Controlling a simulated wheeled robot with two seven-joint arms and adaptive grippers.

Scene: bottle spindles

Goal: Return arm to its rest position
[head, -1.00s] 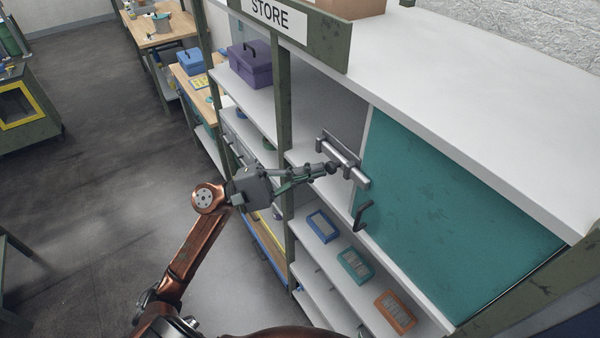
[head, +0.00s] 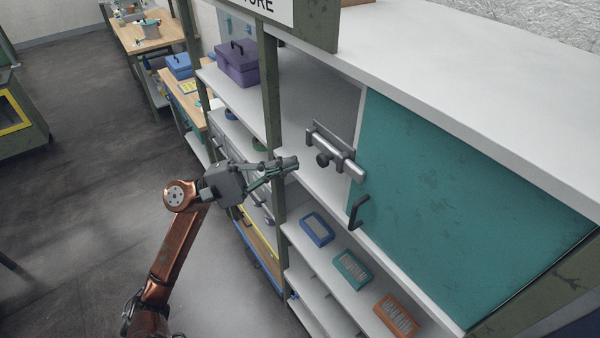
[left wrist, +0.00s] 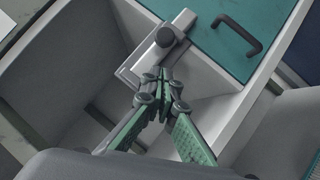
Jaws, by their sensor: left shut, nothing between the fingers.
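My left gripper (head: 292,163) is in front of the store shelf, shut and empty. Its fingertips point right toward the sliding bolt latch (head: 334,150) and are apart from it in the head view. The latch is a grey bar with a dark knob at the left edge of the teal door (head: 460,200). In the left wrist view the closed fingers (left wrist: 160,78) show just below the latch (left wrist: 160,45) in the picture. My right gripper is not in view.
The teal door has a black handle (head: 358,212). Blue, teal and orange cases lie on the lower shelf (head: 300,262). A purple toolbox (head: 237,65) stands on the upper shelf. A green post (head: 272,120) rises close to my gripper. Open floor (head: 80,200) lies to the left.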

